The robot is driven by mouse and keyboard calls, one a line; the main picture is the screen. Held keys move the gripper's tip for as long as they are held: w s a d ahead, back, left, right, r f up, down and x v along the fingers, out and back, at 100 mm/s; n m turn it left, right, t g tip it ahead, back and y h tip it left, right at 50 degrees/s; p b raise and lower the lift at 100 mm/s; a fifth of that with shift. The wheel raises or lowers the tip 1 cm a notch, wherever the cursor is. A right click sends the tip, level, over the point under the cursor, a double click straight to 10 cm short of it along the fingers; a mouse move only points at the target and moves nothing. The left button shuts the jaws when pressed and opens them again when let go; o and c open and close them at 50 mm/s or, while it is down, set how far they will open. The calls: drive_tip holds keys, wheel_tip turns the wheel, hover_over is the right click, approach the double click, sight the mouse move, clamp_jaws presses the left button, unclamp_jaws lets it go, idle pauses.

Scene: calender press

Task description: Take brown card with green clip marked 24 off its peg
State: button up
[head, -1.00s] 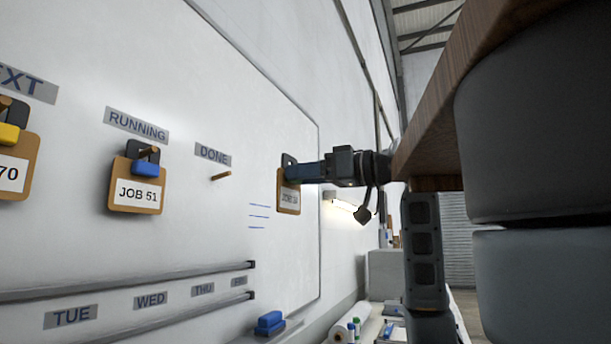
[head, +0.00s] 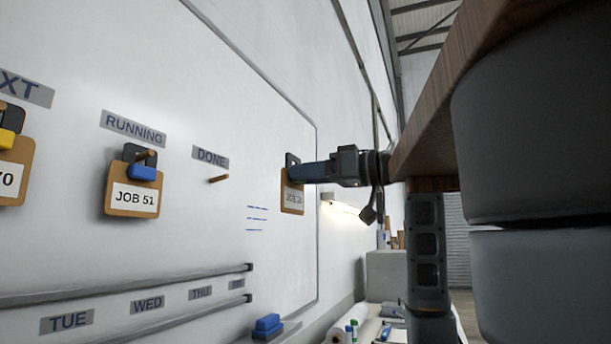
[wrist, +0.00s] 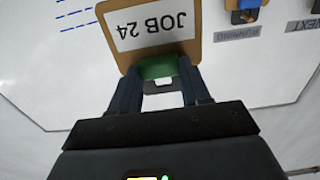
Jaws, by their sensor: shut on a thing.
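The brown card marked JOB 24 (wrist: 158,32) shows upside down in the wrist view, with its green clip (wrist: 158,67) between my fingers. My gripper (wrist: 160,92) is shut on the clip. In the head view the card (head: 292,200) hangs upright from my gripper (head: 305,173), in front of the whiteboard, to the right of the DONE peg (head: 218,179). No peg passes through the clip's hole in the wrist view. The DONE peg is bare. The gap between card and board is hard to judge.
A card marked JOB 51 with a blue clip (head: 134,198) hangs under RUNNING. A card with a yellow clip (head: 12,168) is cut off at the left edge. Metal rails (head: 130,284) and a blue eraser (head: 267,325) sit lower on the board.

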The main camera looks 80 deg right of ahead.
drive_tip(key=v, duration=0.3)
drive_tip(key=shift+s+r+p, duration=0.1)
drive_tip(key=shift+r+p, duration=0.15)
drive_tip(key=shift+p, duration=0.05)
idle(0.4)
drive_tip(key=shift+s, duration=0.1)
drive_tip(key=shift+v, duration=3)
drive_tip(key=shift+a, duration=0.1)
